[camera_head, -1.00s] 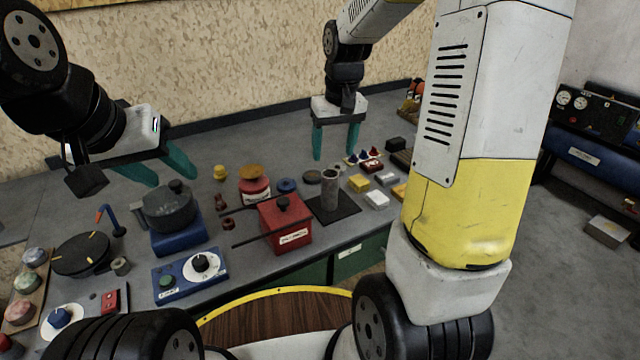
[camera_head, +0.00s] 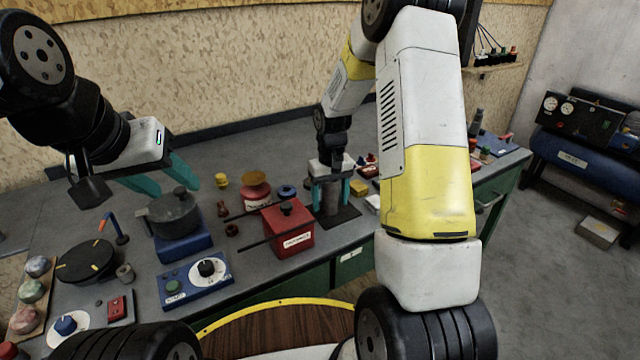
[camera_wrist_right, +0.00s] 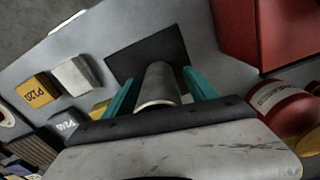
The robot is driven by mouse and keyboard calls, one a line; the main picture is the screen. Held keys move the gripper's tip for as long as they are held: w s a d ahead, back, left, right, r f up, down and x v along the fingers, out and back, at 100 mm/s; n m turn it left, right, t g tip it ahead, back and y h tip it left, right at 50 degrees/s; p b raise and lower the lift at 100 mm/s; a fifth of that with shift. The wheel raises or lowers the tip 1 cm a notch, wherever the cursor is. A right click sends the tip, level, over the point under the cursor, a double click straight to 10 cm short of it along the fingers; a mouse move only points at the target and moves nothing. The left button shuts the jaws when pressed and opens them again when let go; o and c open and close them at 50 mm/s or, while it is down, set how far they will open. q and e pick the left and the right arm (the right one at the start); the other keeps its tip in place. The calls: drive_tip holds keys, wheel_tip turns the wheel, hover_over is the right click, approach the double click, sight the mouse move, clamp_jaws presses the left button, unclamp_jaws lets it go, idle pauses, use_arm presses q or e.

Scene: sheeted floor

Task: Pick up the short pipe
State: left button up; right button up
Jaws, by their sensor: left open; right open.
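The short pipe (camera_head: 330,197) is a grey upright cylinder standing on a dark square mat (camera_head: 346,214). My right gripper (camera_head: 331,195) is lowered over it, with its teal fingers apart on either side of the pipe. In the right wrist view the pipe (camera_wrist_right: 158,84) shows between the two teal fingers (camera_wrist_right: 160,95), with a gap visible on its sides. Its near end is partly hidden by the gripper body. My left gripper (camera_head: 165,176) is open and empty above the left part of the bench, near the grey pot.
A red box (camera_head: 289,232) with a rod stands close left of the pipe. A red jar (camera_head: 256,190) is behind it. Yellow and white blocks (camera_wrist_right: 76,76) lie on the pipe's other side. A grey pot (camera_head: 173,214) sits on a blue base further left.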

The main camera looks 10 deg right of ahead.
drive_tip(key=shift+f, duration=0.4)
drive_tip(key=shift+c, duration=0.5)
drive_tip(key=shift+r, duration=0.1)
clamp_jaws()
